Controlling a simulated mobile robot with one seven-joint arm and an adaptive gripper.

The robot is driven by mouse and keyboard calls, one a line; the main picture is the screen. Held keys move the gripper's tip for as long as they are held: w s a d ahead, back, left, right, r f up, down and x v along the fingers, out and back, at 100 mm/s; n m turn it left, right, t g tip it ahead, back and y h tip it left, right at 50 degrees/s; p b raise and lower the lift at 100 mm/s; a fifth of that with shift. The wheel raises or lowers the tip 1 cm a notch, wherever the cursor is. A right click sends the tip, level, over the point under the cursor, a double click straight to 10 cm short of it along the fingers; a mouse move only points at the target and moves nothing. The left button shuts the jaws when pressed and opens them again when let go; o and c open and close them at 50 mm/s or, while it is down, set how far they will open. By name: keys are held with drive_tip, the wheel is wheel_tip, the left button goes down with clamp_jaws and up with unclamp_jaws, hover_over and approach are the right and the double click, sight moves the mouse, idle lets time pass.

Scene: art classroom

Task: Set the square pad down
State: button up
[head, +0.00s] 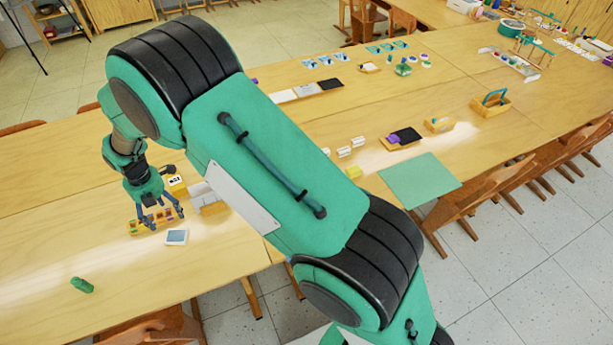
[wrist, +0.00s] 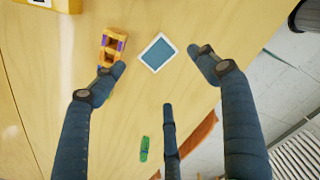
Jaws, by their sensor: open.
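The square pad (head: 176,237) has a white frame and a blue-grey face. It lies flat on the wooden table (head: 130,270), near the table's front edge. In the wrist view the pad (wrist: 157,52) shows whole, beyond and between my spread fingers, with no finger seen on it. My gripper (head: 160,222) points down beside the pad, to its left in the head view. It is open and empty; its dark fingers also show spread in the wrist view (wrist: 163,66). The exact height of the fingertips above the table is hard to tell.
A yellow box (head: 177,185) is behind. The table between tray and green object is clear.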

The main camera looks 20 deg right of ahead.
drive_tip(key=s+d+r+m+t, duration=0.1)
drive_tip(key=s+d+r+m, duration=0.3)
drive_tip(key=d+r, duration=0.5)
drive_tip(key=s+d+r+m+t, duration=0.1)
drive_tip(key=s+d+r+m, duration=0.1)
drive_tip(key=d+r+m, duration=0.7)
drive_tip(key=s+d+r+m+t, duration=0.15)
drive_tip(key=s+d+r, duration=0.3)
drive_tip(key=r, duration=0.75)
drive_tip(key=s+d+r+m+t, duration=0.1)
drive_tip(key=s+d+r+m, duration=0.2)
drive_tip(key=s+d+m, duration=0.5)
drive_tip(key=s+d+r+m+t, duration=0.1)
drive_tip(key=s+d+r+m, duration=0.2)
drive_tip(key=s+d+m, duration=0.5)
drive_tip(key=s+d, duration=0.1)
drive_tip(key=s, duration=0.8)
drive_tip(key=shift+r+m, duration=0.3)
drive_tip(key=shift+m, duration=0.05)
